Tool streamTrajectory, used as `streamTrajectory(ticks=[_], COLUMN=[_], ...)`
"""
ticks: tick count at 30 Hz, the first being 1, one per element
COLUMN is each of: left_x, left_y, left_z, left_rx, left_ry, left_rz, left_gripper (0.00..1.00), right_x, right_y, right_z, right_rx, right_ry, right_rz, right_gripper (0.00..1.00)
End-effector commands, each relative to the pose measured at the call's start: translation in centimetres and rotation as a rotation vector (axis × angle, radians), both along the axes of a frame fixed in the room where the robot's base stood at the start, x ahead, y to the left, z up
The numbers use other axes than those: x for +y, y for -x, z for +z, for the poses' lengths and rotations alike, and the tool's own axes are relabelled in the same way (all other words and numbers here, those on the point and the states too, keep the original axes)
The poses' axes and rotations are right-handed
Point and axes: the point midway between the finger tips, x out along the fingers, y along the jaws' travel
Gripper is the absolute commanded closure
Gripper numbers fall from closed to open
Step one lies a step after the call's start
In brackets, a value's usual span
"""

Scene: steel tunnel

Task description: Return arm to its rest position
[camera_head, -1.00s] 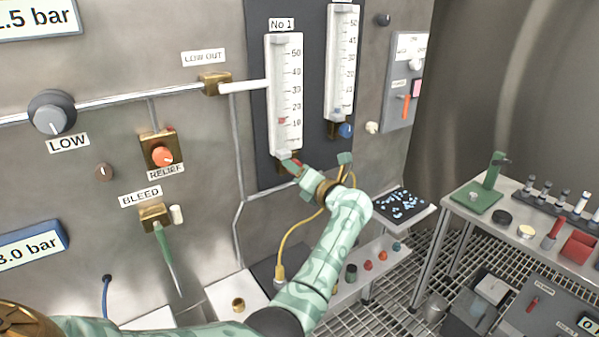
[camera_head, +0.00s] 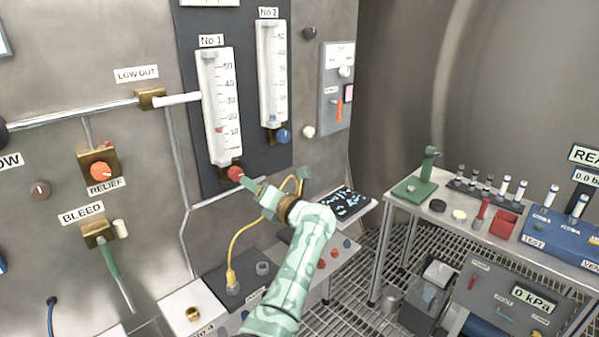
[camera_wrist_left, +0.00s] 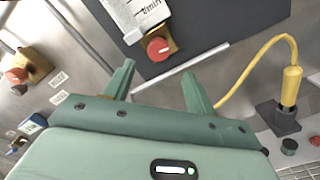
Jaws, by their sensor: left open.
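My left arm, patterned pale green, rises from the bottom of the head view. Its left gripper (camera_head: 275,181) is near the lower end of the flowmeter marked No 1 (camera_head: 220,105). In the left wrist view the left gripper (camera_wrist_left: 158,88) has its two green fingers apart with nothing between them. The red knob (camera_wrist_left: 158,48) under that flowmeter lies beyond the fingertips, and I see a gap between. The knob also shows in the head view (camera_head: 235,173), just left of the gripper. My right gripper is not in view.
A yellow hose (camera_head: 236,243) loops up close behind the gripper. A pad of blue pieces (camera_head: 345,203) lies on a shelf right of the arm. A steel bench (camera_head: 470,226) with several small items stands at the right. An orange relief knob (camera_head: 101,171) is on the left wall.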

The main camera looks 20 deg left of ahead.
Motion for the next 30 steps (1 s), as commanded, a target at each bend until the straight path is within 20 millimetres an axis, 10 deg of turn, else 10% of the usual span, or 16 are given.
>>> streamTrajectory(ticks=[8, 12, 20, 30], left_x=[-0.9, -6.7, -16.1, -17.8], left_y=[-1.6, -6.2, -4.1, 14.5], left_z=[1.7, 2.1, -19.6, -44.6], left_rx=[0.07, 0.369, 1.045, 1.596], left_ry=[-0.14, -0.65, -1.363, -1.806], left_rz=[-0.086, -0.346, -0.851, -1.445], left_gripper=[0.44, 0.44, 0.44, 0.44], right_x=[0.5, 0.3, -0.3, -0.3], right_y=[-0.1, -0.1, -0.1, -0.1], right_z=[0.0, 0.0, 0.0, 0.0], right_rx=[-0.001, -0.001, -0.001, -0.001], right_ry=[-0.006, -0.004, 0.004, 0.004], right_rz=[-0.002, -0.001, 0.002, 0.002], right_gripper=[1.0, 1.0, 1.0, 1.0])
